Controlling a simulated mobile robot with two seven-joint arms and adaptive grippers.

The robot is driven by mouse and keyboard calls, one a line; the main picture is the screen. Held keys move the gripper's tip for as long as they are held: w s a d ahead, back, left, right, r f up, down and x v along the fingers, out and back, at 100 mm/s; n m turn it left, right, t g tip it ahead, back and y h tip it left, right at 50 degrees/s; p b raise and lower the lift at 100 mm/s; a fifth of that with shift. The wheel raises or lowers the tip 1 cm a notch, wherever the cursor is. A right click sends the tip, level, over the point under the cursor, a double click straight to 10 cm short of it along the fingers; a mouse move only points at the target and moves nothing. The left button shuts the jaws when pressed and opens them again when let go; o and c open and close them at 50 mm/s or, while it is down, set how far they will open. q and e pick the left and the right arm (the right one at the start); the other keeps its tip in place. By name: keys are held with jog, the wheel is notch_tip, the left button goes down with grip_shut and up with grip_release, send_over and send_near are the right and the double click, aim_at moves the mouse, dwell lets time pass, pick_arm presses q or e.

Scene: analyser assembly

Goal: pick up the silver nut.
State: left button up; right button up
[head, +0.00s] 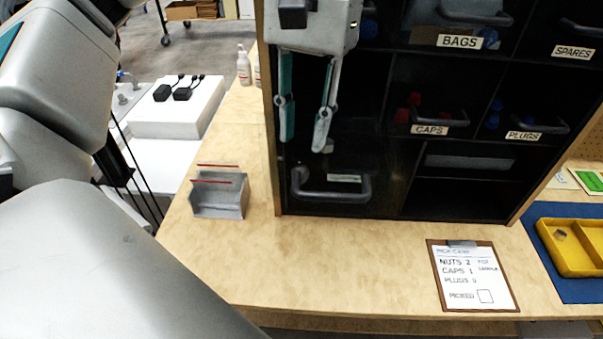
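I cannot pick out the silver nut for certain. A small grey piece (560,235) lies in the yellow tray (545,240) at the right edge, too small to identify. My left gripper (304,143) hangs at top centre in front of the black shelf unit (455,193). Its two fingers point down, apart, with nothing seen held between them. Below the fingertips is a dark compartment with a grey handle (330,194) and a label too unclear to read; its inside is mostly hidden. My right gripper is not in view.
Shelf bins are labelled BAGS, SPARES, CAPS and PLUGS. A clipboard (472,276) lies on the wooden bench (330,265). A grey holder with red edges (220,196) stands left of the shelf. A blue mat (575,291) lies under the tray. The front middle bench is clear.

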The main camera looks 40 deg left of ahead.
pick_arm(q)
jog(key=f, duration=0.4)
jog(key=s+f+b, duration=0.1)
jog(key=f, duration=0.1)
jog(key=shift+d, duration=0.1)
jog(key=c, duration=0.7)
